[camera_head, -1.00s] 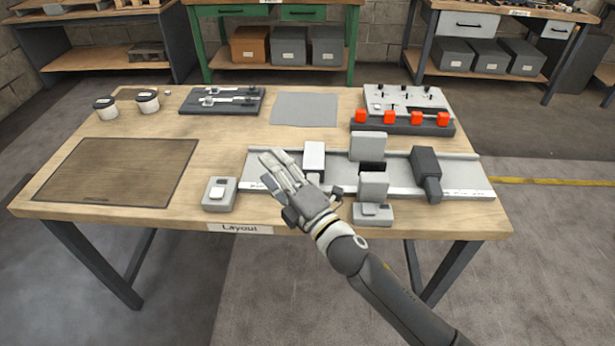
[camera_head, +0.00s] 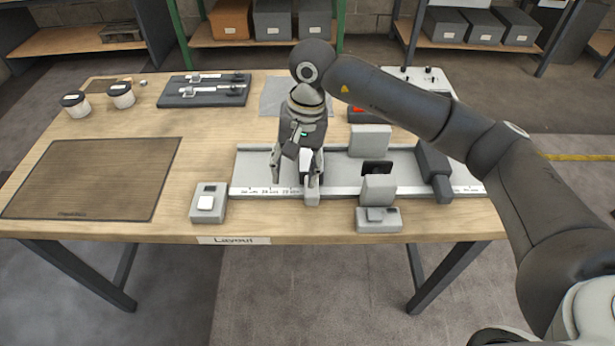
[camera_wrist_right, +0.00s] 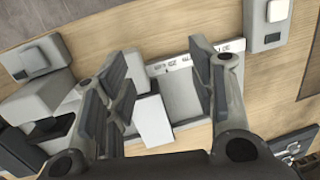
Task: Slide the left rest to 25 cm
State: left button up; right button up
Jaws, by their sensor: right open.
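The bench holds a grey rail (camera_head: 350,187) with a white scale along its front edge; most of its numbers are too small to read. The left rest, a pale block (camera_wrist_right: 153,120), sits on the rail toward its left end. In the head view it is mostly hidden by my right gripper (camera_head: 295,180). That gripper points down over the rail, open. In the right wrist view its fingers (camera_wrist_right: 165,65) stand either side of the block, which lies nearer the left finger. A dark block (camera_head: 433,170) sits toward the rail's right end. My left gripper is out of view.
Pale upright blocks (camera_head: 370,140) stand at the rail's middle. Two small grey boxes stand in front, one at left (camera_head: 209,203) and one at right (camera_head: 378,219). A brown mat (camera_head: 95,180) lies at left. A caliper tray (camera_head: 205,90) is behind.

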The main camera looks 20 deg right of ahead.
jog(key=d, duration=0.1)
jog(key=w+d+h, duration=0.1)
jog(key=d+h, duration=0.1)
jog(key=d, duration=0.1)
jog(key=shift+w+d+r+n, duration=0.1)
jog(key=shift+w+r+n, duration=0.2)
jog(key=shift+r, duration=0.1)
notch_tip(320, 180, down, 10)
jog(key=shift+s+f+p, duration=0.1)
jog(key=shift+p, duration=0.85)
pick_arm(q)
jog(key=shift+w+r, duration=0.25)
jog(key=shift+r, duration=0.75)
pick_arm(e)
grip_shut()
